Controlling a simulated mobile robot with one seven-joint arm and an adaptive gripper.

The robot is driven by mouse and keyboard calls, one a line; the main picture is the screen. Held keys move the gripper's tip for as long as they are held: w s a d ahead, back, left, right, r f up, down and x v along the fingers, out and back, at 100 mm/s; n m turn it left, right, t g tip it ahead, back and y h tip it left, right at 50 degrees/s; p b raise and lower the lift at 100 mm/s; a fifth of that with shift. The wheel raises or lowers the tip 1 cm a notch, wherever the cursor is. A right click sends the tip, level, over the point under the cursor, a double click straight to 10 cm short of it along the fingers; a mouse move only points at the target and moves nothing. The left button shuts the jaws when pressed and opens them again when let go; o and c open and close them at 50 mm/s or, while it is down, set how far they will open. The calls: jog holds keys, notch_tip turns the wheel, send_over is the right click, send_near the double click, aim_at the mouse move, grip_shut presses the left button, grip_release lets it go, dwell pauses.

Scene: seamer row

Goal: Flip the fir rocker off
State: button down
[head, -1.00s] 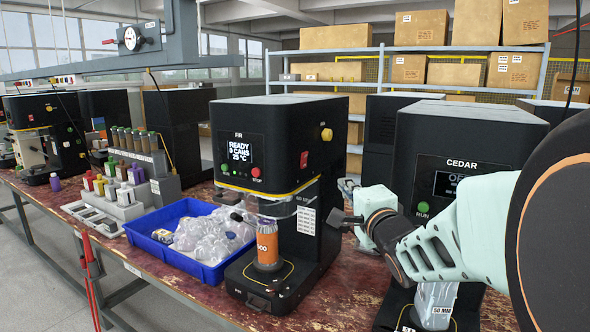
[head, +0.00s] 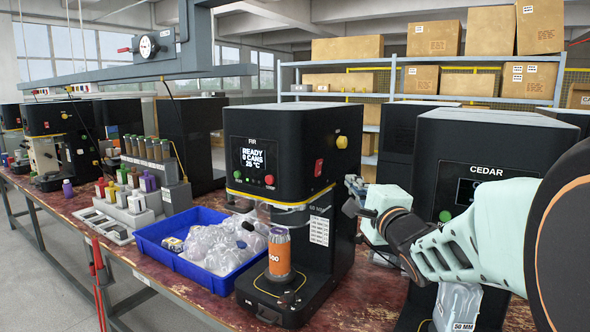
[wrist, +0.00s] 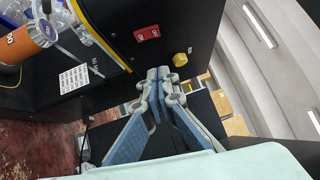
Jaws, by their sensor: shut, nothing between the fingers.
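The FIR machine (head: 290,150) is a black seamer with a lit screen reading READY, 0 CANS, 25 °C. Its red rocker (head: 319,168) is on the right side face, below a yellow knob (head: 342,142). The rocker also shows in the wrist view (wrist: 147,33), with white marks on it. My gripper (head: 352,192) is beside that side face, a little lower and to the right of the rocker, apart from it. In the wrist view my gripper's fingertips (wrist: 160,74) are together with nothing between them. The rocker is unobstructed in both views.
An orange-labelled can (head: 279,254) stands in the FIR machine. A blue bin (head: 180,262) of bagged items is to its left. The CEDAR machine (head: 480,150) stands to the right, partly behind my arm. Shelves with boxes are behind.

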send_near(322, 163)
jog(key=w+d, duration=0.3)
jog(key=w, duration=0.1)
jog(key=w+a, duration=0.2)
jog(key=a, duration=0.1)
jog(key=shift+w+a+r, duration=0.1)
jog(key=shift+a+r, duration=0.1)
jog(key=shift+a, duration=0.05)
jog(key=shift+w+a+r+p, duration=0.15)
jog(key=shift+a+p, duration=0.1)
jog(key=shift+p, duration=0.35)
jog(key=shift+n+g, duration=0.3)
